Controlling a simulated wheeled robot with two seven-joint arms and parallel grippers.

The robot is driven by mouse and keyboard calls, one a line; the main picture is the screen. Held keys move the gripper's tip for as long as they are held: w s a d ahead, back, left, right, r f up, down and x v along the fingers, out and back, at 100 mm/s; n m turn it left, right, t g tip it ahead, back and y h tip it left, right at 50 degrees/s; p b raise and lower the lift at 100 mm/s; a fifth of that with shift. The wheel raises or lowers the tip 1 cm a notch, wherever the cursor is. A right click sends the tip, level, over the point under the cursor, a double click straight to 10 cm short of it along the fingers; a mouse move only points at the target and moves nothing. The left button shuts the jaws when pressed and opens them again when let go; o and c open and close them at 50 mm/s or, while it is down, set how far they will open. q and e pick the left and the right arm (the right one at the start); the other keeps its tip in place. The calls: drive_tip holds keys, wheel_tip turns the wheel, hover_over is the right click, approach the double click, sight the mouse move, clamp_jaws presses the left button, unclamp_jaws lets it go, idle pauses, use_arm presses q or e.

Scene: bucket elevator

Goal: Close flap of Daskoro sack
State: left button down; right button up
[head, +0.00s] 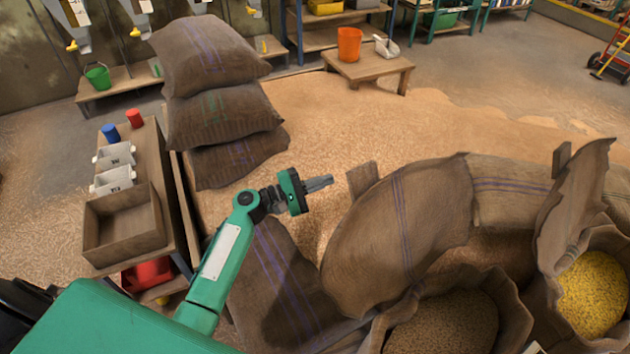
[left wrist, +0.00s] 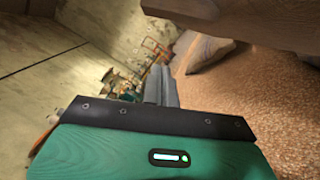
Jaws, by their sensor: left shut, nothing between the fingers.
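An open sack of brown grain (head: 445,325) stands at the bottom centre-right in the head view, its large woven flap (head: 395,235) raised behind the opening. To its right stands an open sack of yellow grain (head: 595,290) with its own raised flap (head: 572,205). No readable name shows which is the Daskoro sack. A wooden piece (head: 362,178) sticks up at the first flap's upper left. My left gripper (head: 328,183) is shut and empty, just left of that piece and apart from it. In the left wrist view its fingers (left wrist: 161,86) are together. My right gripper is out of view.
Stacked full sacks (head: 220,115) stand at the upper left. A bench (head: 160,185) with a wooden tray (head: 122,225) is left of my arm. Loose grain (head: 400,125) covers the floor behind. A low table (head: 368,68) holds an orange bucket (head: 349,44).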

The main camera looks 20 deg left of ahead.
use_arm(q)
drive_tip(key=d+p, duration=0.1)
drive_tip(key=d, duration=0.1)
drive_tip(key=w+d+r+p, duration=0.1)
drive_tip(key=d+r+p, duration=0.1)
drive_tip(key=d, duration=0.1)
drive_tip(key=shift+w+d, duration=0.35)
drive_tip(key=shift+w, duration=0.05)
drive_tip(key=shift+s+d+r+p, duration=0.2)
drive_tip(key=shift+s+d+p, duration=0.2)
drive_tip(key=shift+p, duration=0.15)
drive_tip(key=shift+d, duration=0.15)
drive_tip(key=shift+f, duration=0.1)
